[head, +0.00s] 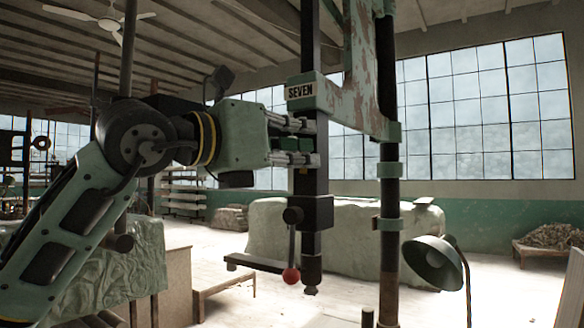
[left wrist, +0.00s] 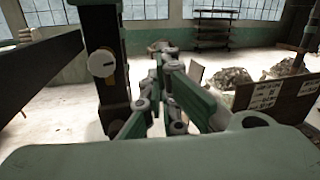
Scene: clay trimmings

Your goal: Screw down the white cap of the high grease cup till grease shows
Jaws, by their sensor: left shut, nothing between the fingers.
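A round white cap (left wrist: 102,63) with a short dark slot or mark sits on the dark upright post in the left wrist view. It looks like the grease cup's cap; I cannot make it out in the head view. My left gripper (head: 314,142) is up beside the dark column, below the SEVEN plate. In the left wrist view its fingers (left wrist: 168,52) are shut and empty, to the right of the white cap and apart from it in the picture. No grease can be made out. My right gripper is not in view.
The green machine frame (head: 360,70) and its second dark column (head: 389,240) stand right of my left gripper. A red-knobbed lever (head: 291,275) hangs below it. A green lamp (head: 432,262) stands lower right. A covered block (head: 340,232) lies behind.

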